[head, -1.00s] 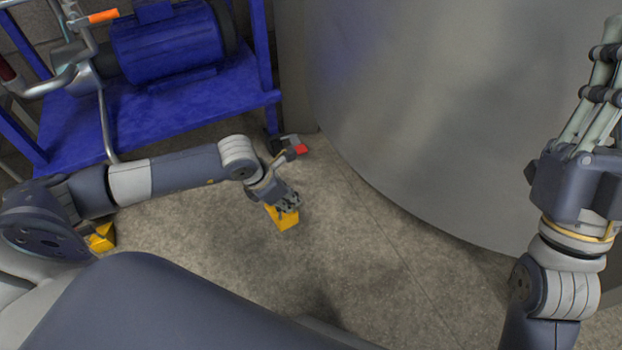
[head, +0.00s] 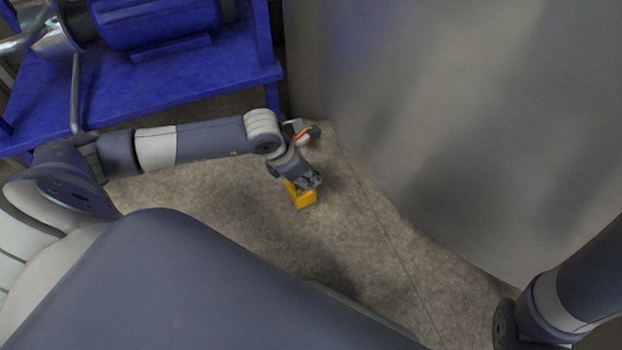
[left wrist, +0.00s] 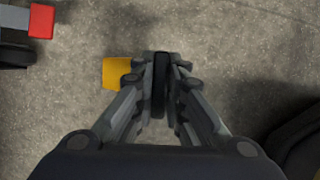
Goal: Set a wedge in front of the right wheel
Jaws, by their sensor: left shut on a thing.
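A yellow wedge (head: 301,198) is at the fingertips of my left gripper (head: 308,183), low over or on the floor; which, I cannot tell. In the left wrist view the wedge (left wrist: 117,72) shows left of the fingers. My left gripper (left wrist: 160,82) is shut there on the wedge's dark upright part. A dark wheel (left wrist: 15,56) with a red pedal (left wrist: 41,21) is at the upper left, apart from the wedge. In the head view the wheel (head: 315,132) is partly hidden behind my left wrist, by the blue cart's right corner. My right gripper is out of view.
The blue cart (head: 205,82) carries a blue motor (head: 155,24) at the upper left. A large grey metal tank (head: 470,110) curves along the right. Bare concrete floor (head: 350,240) lies between the wedge and the tank.

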